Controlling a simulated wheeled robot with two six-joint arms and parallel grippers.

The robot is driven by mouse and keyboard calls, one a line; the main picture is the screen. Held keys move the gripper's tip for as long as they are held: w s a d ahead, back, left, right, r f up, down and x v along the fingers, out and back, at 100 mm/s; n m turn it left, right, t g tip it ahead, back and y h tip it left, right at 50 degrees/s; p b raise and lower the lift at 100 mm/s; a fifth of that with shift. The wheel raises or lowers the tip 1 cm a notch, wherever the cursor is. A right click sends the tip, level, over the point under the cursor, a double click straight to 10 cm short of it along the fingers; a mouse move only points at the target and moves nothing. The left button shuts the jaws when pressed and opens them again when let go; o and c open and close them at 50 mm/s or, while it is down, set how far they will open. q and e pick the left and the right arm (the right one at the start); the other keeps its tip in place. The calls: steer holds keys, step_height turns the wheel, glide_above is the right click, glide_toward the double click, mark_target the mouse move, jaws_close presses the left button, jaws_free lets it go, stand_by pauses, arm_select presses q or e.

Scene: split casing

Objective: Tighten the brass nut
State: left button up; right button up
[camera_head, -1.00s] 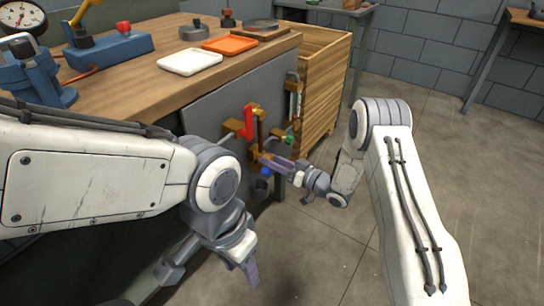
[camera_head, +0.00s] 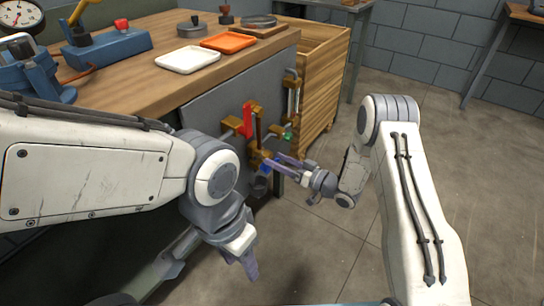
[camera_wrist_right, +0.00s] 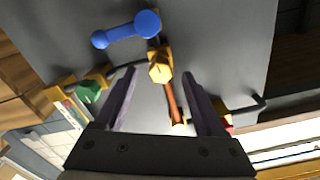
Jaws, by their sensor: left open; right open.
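The brass nut (camera_wrist_right: 160,70) is a hexagonal piece on brass pipework on a grey panel. In the right wrist view it lies just beyond and between the fingertips of my right gripper (camera_wrist_right: 159,78), with space on both sides. In the head view my right gripper (camera_head: 277,163) is open beside the brass fittings (camera_head: 257,155), which its fingers partly hide. I cannot tell whether a finger touches them. My left gripper (camera_head: 251,268) hangs open, pointing down, in front of the bench and well away from the pipework.
A blue handle (camera_wrist_right: 127,30), a green knob (camera_wrist_right: 88,92) and a red handle (camera_head: 248,120) sit close around the nut. A wooden crate (camera_head: 322,85) stands right of the panel. White and orange trays (camera_head: 188,60) lie on the bench top. The floor at right is clear.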

steer(key=p+v, duration=0.1)
steer(key=v, duration=0.6)
steer(key=shift+s+d, duration=0.2)
steer(key=shift+d, duration=0.1)
steer(key=a+r+n+g+h, duration=0.1)
steer(key=a+r+g+h, duration=0.1)
steer(key=a+r+h, duration=0.55)
steer(key=s+d+r+g+h, duration=0.1)
steer(key=s+r+g+h, duration=0.25)
steer(key=s, duration=1.25)
steer(key=s+d+r+g+h, duration=0.15)
steer(key=s+r+g, duration=0.3)
steer(key=s, duration=1.25)
step_height(320, 180, up, 31)
steer(key=h+p, duration=0.1)
steer(key=p, duration=3.1)
steer(key=shift+w+g, duration=0.15)
steer(key=shift+g, duration=0.15)
